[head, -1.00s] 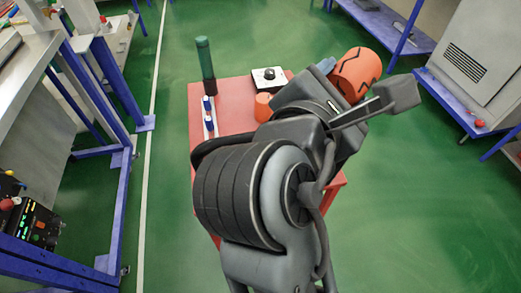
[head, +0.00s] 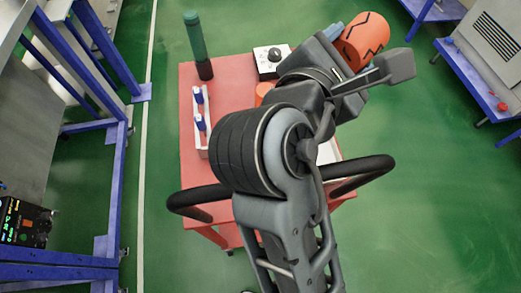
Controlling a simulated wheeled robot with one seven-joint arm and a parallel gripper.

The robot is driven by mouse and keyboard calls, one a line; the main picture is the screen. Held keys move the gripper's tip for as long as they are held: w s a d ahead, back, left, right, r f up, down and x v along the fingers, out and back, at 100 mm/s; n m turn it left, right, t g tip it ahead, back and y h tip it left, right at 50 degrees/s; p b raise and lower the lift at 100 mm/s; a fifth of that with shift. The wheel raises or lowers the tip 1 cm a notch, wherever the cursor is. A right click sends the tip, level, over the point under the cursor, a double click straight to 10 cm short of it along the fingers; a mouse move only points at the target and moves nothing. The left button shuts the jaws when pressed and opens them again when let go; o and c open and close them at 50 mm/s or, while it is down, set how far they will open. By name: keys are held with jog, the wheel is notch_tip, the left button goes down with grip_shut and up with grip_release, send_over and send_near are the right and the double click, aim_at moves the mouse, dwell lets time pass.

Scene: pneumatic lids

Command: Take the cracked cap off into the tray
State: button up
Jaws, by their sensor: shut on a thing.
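The cracked cap (head: 364,42) is an orange cylinder with a black zigzag line on its side. It is tilted at the end of my arm, at the upper right of the head view. My gripper (head: 341,36) is shut on it; its fingers show only as a small bluish part. The cap appears raised, beyond the right edge of the red table. A pale, tray-like surface (head: 327,152) shows at the table's right side, mostly hidden behind my arm. I cannot tell for sure that it is the tray.
The red table (head: 222,88) holds a green bottle (head: 196,42), a white box with a black knob (head: 270,60), a white rack with blue-topped pieces (head: 200,125) and a partly hidden orange piece (head: 262,90). Blue frames stand left.

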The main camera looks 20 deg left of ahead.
jog(key=shift+f+b, duration=0.65)
jog(key=shift+f, duration=0.6)
jog(key=o, duration=1.2)
jog(key=shift+c, duration=0.2)
jog(key=v, duration=0.7)
jog(key=shift+s+b, duration=0.4)
jog(key=shift+b, duration=0.05)
jog(key=shift+r, duration=0.15)
